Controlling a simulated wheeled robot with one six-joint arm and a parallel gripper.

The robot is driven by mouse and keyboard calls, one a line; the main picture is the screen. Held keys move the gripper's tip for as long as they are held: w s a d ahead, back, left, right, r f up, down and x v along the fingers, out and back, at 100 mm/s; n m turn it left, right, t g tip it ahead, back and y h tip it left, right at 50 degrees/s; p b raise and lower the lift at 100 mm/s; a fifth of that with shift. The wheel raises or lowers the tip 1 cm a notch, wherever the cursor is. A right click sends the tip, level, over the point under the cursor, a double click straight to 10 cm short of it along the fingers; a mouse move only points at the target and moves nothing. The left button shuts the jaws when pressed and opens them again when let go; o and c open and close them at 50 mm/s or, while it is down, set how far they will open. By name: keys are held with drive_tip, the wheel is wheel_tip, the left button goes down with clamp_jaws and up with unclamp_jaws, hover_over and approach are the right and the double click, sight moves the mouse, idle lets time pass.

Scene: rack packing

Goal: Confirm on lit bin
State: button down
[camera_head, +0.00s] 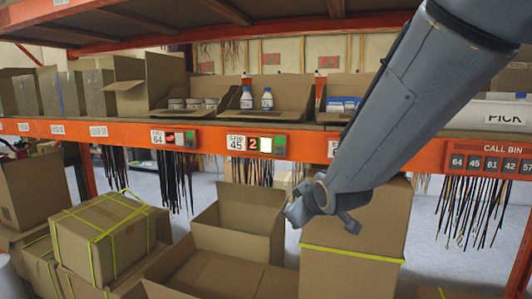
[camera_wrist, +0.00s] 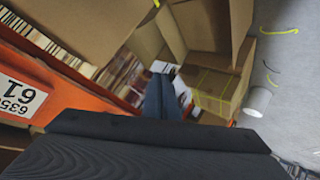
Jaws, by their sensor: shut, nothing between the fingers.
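The lit bin display (camera_head: 259,144) on the orange shelf beam shows a 2 beside a bright white-green button (camera_head: 266,145), right of the label 45 (camera_head: 237,142). Above it, an open cardboard bin (camera_head: 290,97) holds two bottles (camera_head: 267,98) with blue labels. My gripper shows in the wrist view (camera_wrist: 164,85) as narrow dark fingers, shut with nothing between them. In the head view my arm comes down from the upper right, its wrist below the beam and right of the lit display, apart from it. The lit display is not recognisable in the wrist view.
Open cartons (camera_head: 240,222) and a yellow-strapped box (camera_head: 108,235) stand below. Dark strips hang under the beam.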

drive_tip(key=w+a+r+n+t+y+b, duration=0.1)
drive_tip(key=w+a+r+n+t+y, duration=0.1)
drive_tip(key=a+r, duration=0.3)
drive_tip(key=w+a+r+n+t+y, duration=0.2)
drive_tip(key=a+r+n+y, duration=0.1)
drive_tip(key=r, duration=0.5)
drive_tip(key=shift+w+a+r+n+b, duration=0.15)
drive_tip(key=shift+a+n+b, duration=0.35)
drive_tip(key=shift+a, duration=0.75)
drive_tip(key=shift+w, duration=0.15)
approach(266, 148)
drive_tip(key=shift+w+a+p, duration=0.25)
drive_tip(key=shift+w+a, duration=0.75)
drive_tip(key=shift+a, duration=0.2)
drive_tip(key=shift+w+a+p, duration=0.2)
drive_tip(key=shift+w+a, duration=0.85)
drive_tip(key=shift+a, duration=0.15)
drive_tip(key=shift+w, duration=0.1)
drive_tip(key=shift+w+d, duration=0.15)
drive_tip(key=shift+w, duration=0.15)
